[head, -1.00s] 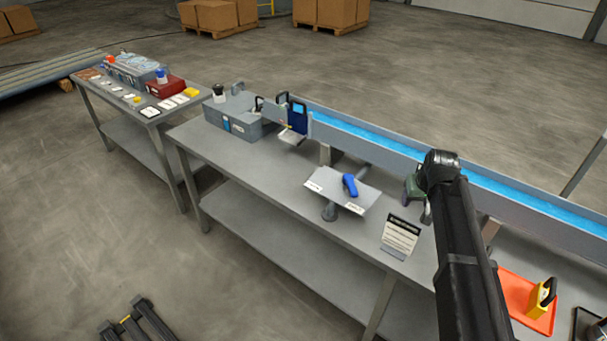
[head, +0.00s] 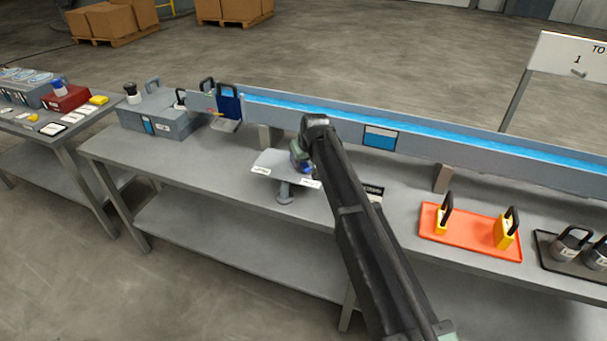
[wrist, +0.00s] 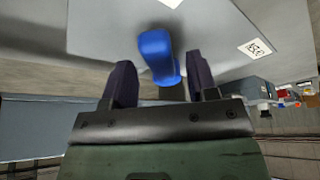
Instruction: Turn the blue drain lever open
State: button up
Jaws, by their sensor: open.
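The blue drain lever (wrist: 158,52) shows in the wrist view, in front of a grey plate (wrist: 100,28) with white labels at its edge. My gripper (wrist: 160,82) is open, with one dark finger on each side of the lever's lower part. I cannot tell whether a finger touches it. In the head view the grey plate (head: 268,160) stands on the bench, and my gripper (head: 298,158) is at its right side. My arm hides most of the lever there. The label text is too small to read surely.
A long trough with a blue strip (head: 330,121) runs behind the plate. A grey box (head: 155,117) stands left. An orange tray (head: 470,236) with two yellow handled blocks and a dark tray (head: 550,246) lie right. A small sign (head: 373,192) is partly behind my arm.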

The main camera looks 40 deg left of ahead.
jog(key=shift+w+a+f, duration=0.1)
jog(key=shift+a+f, duration=0.1)
jog(key=shift+f, duration=0.35)
jog(key=shift+r, duration=0.2)
grip_shut()
